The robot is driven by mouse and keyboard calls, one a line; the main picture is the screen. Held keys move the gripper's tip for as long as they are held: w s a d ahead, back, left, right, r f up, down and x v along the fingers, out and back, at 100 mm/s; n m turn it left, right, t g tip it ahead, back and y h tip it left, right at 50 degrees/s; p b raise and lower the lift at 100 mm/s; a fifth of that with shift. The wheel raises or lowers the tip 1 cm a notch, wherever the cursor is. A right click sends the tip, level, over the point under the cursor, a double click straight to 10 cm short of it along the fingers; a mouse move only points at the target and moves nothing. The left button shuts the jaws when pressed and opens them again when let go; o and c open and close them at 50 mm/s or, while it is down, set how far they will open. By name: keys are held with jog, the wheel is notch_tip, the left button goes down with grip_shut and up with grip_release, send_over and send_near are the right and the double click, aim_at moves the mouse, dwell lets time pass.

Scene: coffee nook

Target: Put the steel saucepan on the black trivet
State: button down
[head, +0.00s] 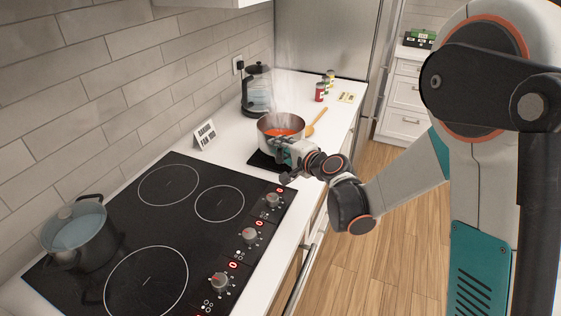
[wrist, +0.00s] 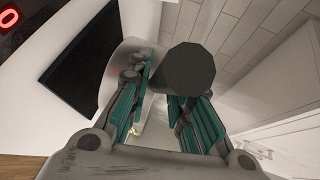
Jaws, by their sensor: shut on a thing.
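The steel saucepan (head: 265,133) holds a steaming red-orange liquid and looks upright in the head view. Its pale metal side (wrist: 116,77) shows in the wrist view. My gripper (head: 287,152) is shut on the saucepan's dark handle (wrist: 187,68), with its teal-padded fingers (wrist: 155,100) on either side. The black trivet (head: 258,162) lies flat on the white counter, partly hidden by the saucepan and gripper. In the wrist view the trivet (wrist: 75,62) shows left of the saucepan. I cannot tell whether the saucepan touches it or hangs above it.
A glass kettle (head: 257,90), a small sign (head: 205,134), a wooden spoon (head: 317,120) and a red jar (head: 320,92) stand or lie around the saucepan. The wall runs along the left.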

jog(key=shift+f+b, duration=0.7)
jog(key=shift+f, duration=1.45)
jog(key=c, duration=1.4)
grip_release()
jog(key=shift+s, duration=0.1)
jog(key=shift+c, duration=0.2)
jog(key=s+d+r+n+g+h, duration=0.1)
jog(key=s+d+r+n+h, duration=0.2)
jog(key=s+d, duration=0.5)
jog(key=s+d+r+n+g+h+p, duration=0.1)
jog(key=s+d+r+n+g+h, duration=0.1)
jog(key=s+d, duration=0.6)
jog(key=s+d+r+n+g+h+p, duration=0.1)
jog(key=s+d+r+n+h, duration=0.3)
jog(key=s+d, duration=0.5)
jog(key=s+r, duration=0.1)
jog(key=s, duration=0.8)
jog(key=shift+s+r+n+g, duration=0.15)
jog(key=shift+r+n+g, duration=0.25)
